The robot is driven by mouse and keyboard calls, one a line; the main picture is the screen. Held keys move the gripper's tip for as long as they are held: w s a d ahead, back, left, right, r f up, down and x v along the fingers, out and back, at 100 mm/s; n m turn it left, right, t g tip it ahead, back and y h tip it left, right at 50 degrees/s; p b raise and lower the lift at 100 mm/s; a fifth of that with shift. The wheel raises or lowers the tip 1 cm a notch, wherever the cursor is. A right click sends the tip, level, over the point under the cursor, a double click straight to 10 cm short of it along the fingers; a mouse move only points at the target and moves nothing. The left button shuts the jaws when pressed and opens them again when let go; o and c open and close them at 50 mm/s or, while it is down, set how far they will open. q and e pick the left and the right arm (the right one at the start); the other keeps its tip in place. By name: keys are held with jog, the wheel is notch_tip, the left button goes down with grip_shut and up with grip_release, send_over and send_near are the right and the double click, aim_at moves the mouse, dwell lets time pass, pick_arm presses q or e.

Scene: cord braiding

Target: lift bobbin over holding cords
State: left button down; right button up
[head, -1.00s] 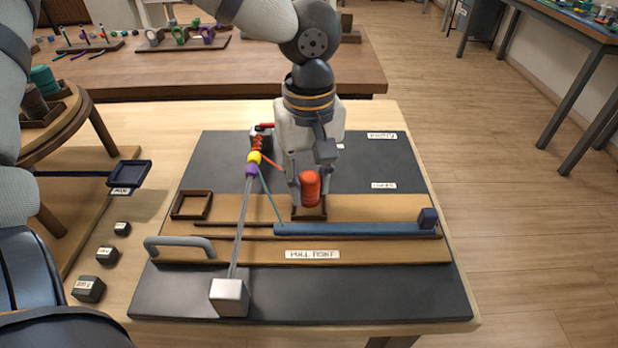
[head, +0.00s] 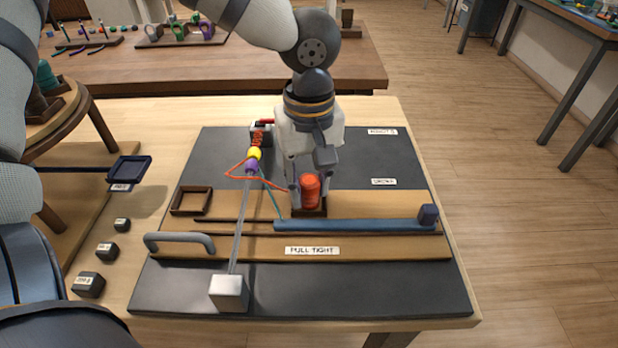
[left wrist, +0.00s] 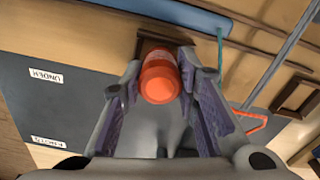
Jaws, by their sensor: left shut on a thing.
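My left gripper (head: 307,183) points down over the board, its fingers around a red-orange bobbin (head: 311,192). In the left wrist view the bobbin (left wrist: 160,78) sits between the two fingers. It is at a small dark square tray (head: 318,213); I cannot tell whether it touches the tray. The grey holding cords (head: 238,222) run from the silver block (head: 229,292) up to the yellow bead (head: 254,153) and purple bead (head: 251,166). A red cord (head: 236,168) makes a loop reaching left of the holding cords and runs toward the gripper. My right gripper is not visible.
A blue bar (head: 350,226) lies on the wooden strip, with a teal cord (head: 269,195) reaching its left end. An empty dark frame (head: 191,201) and a grey handle (head: 180,244) are at left. The dark mat's front right is clear.

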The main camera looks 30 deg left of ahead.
pick_arm(q)
jog(key=c, duration=1.2)
grip_release()
jog(key=shift+o, duration=0.2)
notch_tip(320, 180, up, 12)
